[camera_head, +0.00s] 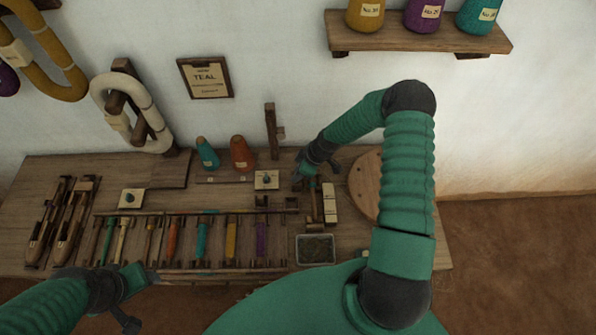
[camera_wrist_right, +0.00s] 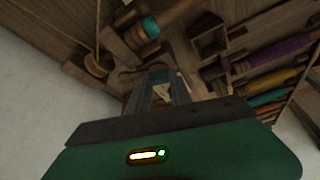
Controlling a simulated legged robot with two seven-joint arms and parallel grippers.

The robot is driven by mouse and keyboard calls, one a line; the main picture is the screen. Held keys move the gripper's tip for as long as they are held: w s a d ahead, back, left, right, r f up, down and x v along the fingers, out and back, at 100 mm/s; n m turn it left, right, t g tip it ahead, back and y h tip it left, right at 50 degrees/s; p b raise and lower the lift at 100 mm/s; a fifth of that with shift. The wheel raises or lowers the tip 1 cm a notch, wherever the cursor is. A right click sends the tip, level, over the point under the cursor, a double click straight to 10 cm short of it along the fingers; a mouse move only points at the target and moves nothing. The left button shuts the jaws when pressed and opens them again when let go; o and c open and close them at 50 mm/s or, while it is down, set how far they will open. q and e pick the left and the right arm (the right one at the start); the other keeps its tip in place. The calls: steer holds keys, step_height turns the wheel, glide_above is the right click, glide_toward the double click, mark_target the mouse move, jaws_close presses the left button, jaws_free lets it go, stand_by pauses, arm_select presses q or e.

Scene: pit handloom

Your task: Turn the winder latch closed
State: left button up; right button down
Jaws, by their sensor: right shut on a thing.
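My right gripper (camera_head: 302,172) is over the back right of the loom bench, at the winder (camera_head: 316,200). In the right wrist view the fingers (camera_wrist_right: 160,92) are close together and shut on a small part, seemingly the winder latch, mostly hidden between them. Beyond the fingertips the winder's wooden block holds a teal-wound bobbin (camera_wrist_right: 150,27), with a round wooden spool (camera_wrist_right: 99,63) to its left. The latch's angle cannot be made out. My left gripper (camera_head: 136,298) is at the bench's front left edge, with its fingers apart and empty.
A rack of coloured bobbins (camera_head: 202,238) fills the bench's middle. A grey tray (camera_head: 316,249) and a round wooden disc (camera_head: 364,185) are near the winder. An upright post (camera_head: 271,132) and teal and orange cones (camera_head: 240,154) stand left of the right gripper.

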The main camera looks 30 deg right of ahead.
steer(key=m+t+h, duration=0.1)
steer(key=m, duration=0.2)
steer(key=shift+r+m, duration=0.1)
steer(key=shift+m, duration=0.3)
steer(key=m+h, duration=0.1)
steer(key=m, duration=0.2)
steer(key=shift+a+m+h+p, duration=0.15)
steer(key=shift+m+h+p, duration=0.15)
steer(key=m+h, duration=0.1)
steer(key=m, duration=0.2)
steer(key=shift+m, duration=0.3)
steer(key=shift+w+a+m+h+p, duration=0.15)
steer(key=shift+m+h+p, duration=0.5)
steer(key=shift+m, duration=0.95)
steer(key=shift+g+h, duration=0.25)
steer(key=shift+g, duration=0.05)
steer(key=c, duration=1.2)
jaws_free()
steer(key=shift+o, duration=0.2)
